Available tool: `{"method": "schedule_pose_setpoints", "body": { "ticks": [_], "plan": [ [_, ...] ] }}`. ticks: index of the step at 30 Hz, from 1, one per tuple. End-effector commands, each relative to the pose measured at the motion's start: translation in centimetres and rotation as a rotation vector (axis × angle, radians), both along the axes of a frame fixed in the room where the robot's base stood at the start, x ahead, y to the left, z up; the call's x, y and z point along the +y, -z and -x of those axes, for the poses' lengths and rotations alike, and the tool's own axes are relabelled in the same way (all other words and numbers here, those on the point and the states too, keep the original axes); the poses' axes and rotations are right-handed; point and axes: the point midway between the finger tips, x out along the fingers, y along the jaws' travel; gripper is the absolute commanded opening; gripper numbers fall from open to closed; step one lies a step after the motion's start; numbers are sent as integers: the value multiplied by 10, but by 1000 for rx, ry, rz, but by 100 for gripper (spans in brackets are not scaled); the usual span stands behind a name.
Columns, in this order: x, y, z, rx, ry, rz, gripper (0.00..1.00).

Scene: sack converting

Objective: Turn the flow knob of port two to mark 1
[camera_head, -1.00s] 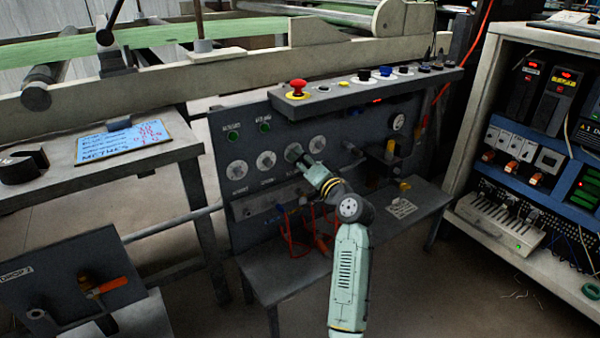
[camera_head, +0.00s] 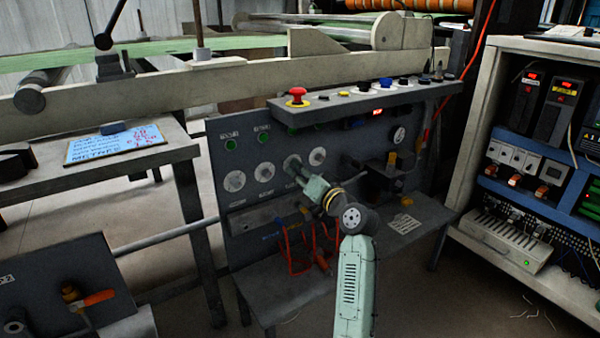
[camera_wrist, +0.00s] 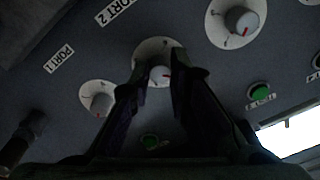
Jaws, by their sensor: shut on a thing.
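The port two flow knob (camera_wrist: 160,75) is a pale knob with a red pointer line on a white round dial, near the PORT 2 label (camera_wrist: 115,12) in the wrist view. My gripper (camera_wrist: 159,83) has its dark fingers on either side of this knob, shut on it. The pointer faces roughly right in that view; the fingers hide much of the dial, and its marks cannot be read. In the head view, my gripper (camera_head: 297,168) is at the third dial from the left on the grey panel (camera_head: 225,225).
The PORT 1 knob (camera_wrist: 101,103) and a larger-looking knob (camera_wrist: 243,20) flank the held one. A shelf (camera_head: 350,101) with a red emergency button (camera_head: 297,94) juts above the dials. A cabinet (camera_head: 475,140) stands right.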

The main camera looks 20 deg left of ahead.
Motion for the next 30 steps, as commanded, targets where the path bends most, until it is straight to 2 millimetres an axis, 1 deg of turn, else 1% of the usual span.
{"method": "schedule_pose_setpoints", "body": {
  "ticks": [3,4,13,23,26,30],
  "plan": [
    [0,0,0,1,-1,0,0],
    [0,0,0,1,-1,0,18],
    [0,0,0,2,0,-1,37],
    [-3,0,2,1,0,-2,37],
    [-11,2,8,2,1,-2,37],
    [-30,3,23,2,1,-2,37]
  ]
}}
